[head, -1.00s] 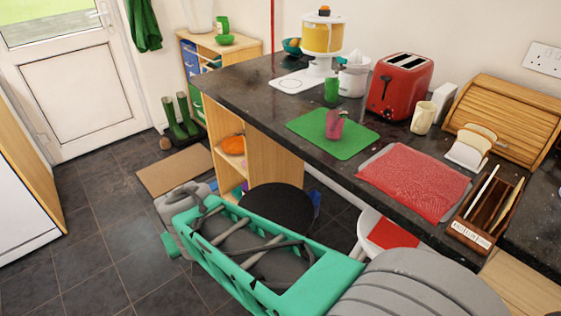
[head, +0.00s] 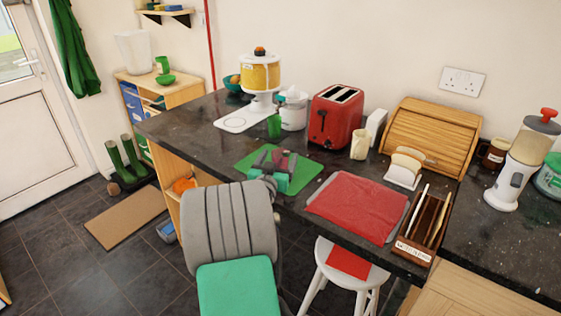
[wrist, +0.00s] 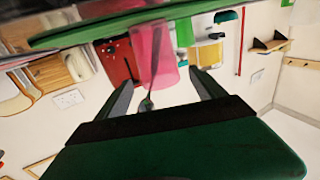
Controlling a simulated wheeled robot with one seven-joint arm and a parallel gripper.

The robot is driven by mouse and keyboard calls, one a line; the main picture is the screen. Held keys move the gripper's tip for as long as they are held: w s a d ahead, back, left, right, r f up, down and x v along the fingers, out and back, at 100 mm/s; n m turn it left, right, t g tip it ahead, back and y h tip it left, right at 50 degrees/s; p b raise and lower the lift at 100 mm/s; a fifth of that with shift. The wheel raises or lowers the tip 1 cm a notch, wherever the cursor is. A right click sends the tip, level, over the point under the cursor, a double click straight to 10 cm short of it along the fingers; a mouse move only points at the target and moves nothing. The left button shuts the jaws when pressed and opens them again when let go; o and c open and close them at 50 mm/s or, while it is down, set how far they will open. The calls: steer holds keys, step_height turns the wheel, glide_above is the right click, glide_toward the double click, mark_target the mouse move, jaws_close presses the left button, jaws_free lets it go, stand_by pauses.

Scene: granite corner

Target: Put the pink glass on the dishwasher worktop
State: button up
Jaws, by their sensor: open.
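The pink glass (wrist: 157,52) stands on the green mat (head: 246,162) on the dark worktop. In the head view the glass (head: 285,157) is partly hidden by my gripper (head: 270,176), which reaches over the mat's near part. In the wrist view, which looks upside down, my gripper (wrist: 162,76) is open. Its two fingers point at the glass, one to each side of its near end, with visible gaps. I cannot tell which stretch of the dark worktop (head: 185,125) is over a dishwasher.
A green cup (head: 274,126), white juicer (head: 292,109) and red toaster (head: 336,116) stand behind the mat. A red mat (head: 355,206), cutlery tray (head: 424,228) and cream mug (head: 359,145) lie to the right. A white stool (head: 350,270) stands below the worktop's front edge.

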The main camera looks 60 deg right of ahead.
steer(key=shift+w+d, duration=0.15)
steer(key=shift+d, duration=0.35)
steer(key=shift+c, duration=0.5)
steer(key=c, duration=1.6)
